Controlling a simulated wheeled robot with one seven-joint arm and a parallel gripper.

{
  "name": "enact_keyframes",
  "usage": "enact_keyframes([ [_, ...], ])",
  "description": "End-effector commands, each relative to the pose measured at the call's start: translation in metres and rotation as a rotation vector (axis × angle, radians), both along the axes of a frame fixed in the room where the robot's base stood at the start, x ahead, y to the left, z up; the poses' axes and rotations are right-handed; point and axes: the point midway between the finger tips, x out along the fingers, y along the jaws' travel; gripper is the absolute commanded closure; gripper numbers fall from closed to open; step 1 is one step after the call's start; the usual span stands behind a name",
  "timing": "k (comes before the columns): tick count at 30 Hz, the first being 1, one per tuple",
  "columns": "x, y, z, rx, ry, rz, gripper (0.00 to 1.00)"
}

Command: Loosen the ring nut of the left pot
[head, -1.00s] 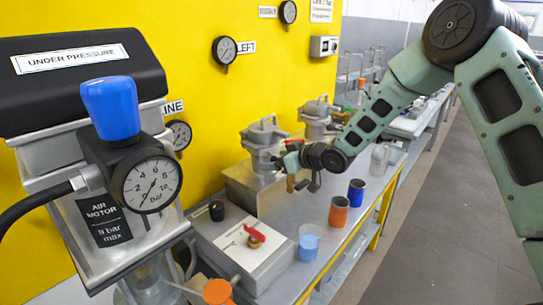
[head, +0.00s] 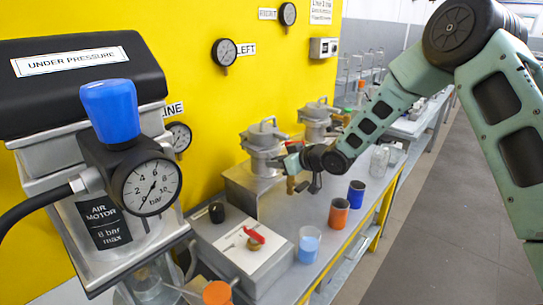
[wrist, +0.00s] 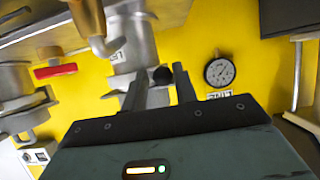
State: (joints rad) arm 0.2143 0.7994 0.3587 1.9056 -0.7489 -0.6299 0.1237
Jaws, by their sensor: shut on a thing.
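The left pot (head: 262,152) is a grey metal vessel with a clamped lid and a top handle, standing on a raised metal block below the yellow wall. My gripper (head: 287,162) is at its front right side, close to the lid's rim. In the wrist view my gripper (wrist: 160,85) has its fingers close together around a small black knob (wrist: 162,74). I cannot tell whether this knob belongs to the ring nut. The ring nut itself is not clearly made out. A brass-coloured fitting (head: 291,185) hangs just below my gripper.
The right pot (head: 318,117) stands behind. An orange cup (head: 339,213), a dark blue cup (head: 356,194) and a light blue cup (head: 309,243) stand along the bench edge. A box with a red handle (head: 254,236) is nearer. A large air motor unit (head: 112,205) fills the left foreground.

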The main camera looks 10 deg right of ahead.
Motion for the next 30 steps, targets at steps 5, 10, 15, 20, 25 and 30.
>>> enact_keyframes([
  [5, 0.001, -0.009, 0.0, 0.001, 0.004, 0.005, 0.84],
  [10, 0.002, -0.016, -0.001, 0.001, 0.003, 0.003, 0.86],
  [15, 0.003, -0.017, -0.001, 0.001, 0.002, 0.001, 0.86],
  [20, 0.006, -0.024, 0.001, -0.001, 0.001, -0.001, 0.88],
  [25, 0.011, -0.037, 0.001, 0.001, 0.002, -0.002, 0.89],
  [30, 0.011, -0.038, 0.0, 0.001, 0.001, 0.0, 0.89],
])
